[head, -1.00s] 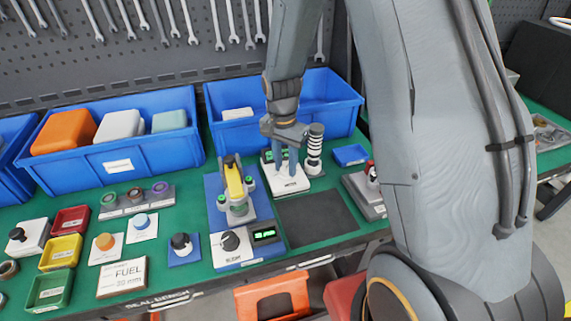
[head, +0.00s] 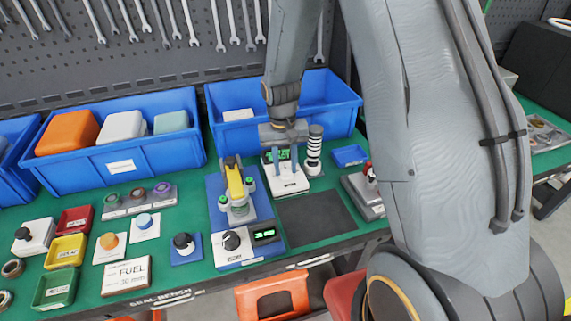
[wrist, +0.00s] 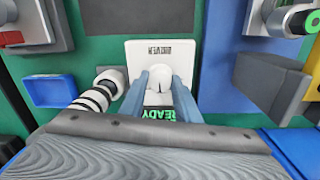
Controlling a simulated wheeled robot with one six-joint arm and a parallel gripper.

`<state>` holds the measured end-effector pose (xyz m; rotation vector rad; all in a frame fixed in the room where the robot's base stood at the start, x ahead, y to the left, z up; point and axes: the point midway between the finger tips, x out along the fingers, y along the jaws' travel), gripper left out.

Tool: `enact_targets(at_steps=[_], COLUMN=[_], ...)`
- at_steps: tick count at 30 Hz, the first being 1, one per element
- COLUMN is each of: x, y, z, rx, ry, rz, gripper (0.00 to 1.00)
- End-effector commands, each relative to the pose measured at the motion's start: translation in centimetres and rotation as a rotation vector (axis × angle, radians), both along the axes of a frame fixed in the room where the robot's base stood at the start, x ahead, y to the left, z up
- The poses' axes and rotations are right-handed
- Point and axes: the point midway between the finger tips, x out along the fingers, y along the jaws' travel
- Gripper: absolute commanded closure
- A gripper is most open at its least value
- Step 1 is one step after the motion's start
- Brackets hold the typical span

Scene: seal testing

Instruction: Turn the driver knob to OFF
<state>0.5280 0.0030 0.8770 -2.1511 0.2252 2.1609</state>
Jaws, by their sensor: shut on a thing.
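The driver unit is a white block (head: 288,187) on the green bench in the head view, with a lit green display behind my fingers. In the wrist view its white plate (wrist: 185,55) has a DRIVER label, upside down, and the display reads READY (wrist: 159,115). A round white knob (wrist: 160,82) stands on the plate. My gripper (wrist: 160,88) has its two blue fingers shut on the knob, one on each side. In the head view my gripper (head: 286,172) reaches down to the unit, and the knob is hard to make out. I cannot tell the knob's setting.
A black-and-white ringed post (head: 314,152) stands close right of the driver. A yellow-armed device (head: 236,185) is close on the left. A blue bin (head: 347,110) is behind. A dark mat (head: 320,215) in front is empty.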

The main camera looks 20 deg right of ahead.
Motion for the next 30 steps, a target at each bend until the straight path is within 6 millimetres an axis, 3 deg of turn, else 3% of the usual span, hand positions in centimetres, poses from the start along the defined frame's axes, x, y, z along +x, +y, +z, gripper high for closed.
enact_targets(at_steps=[15,30], x=[-0.02,0.04], y=[0.0,-0.01], z=[0.14,0.12], rx=[0.0,0.0], ry=[-0.002,-0.004], rz=[0.454,0.655], gripper=[0.93,0.94])
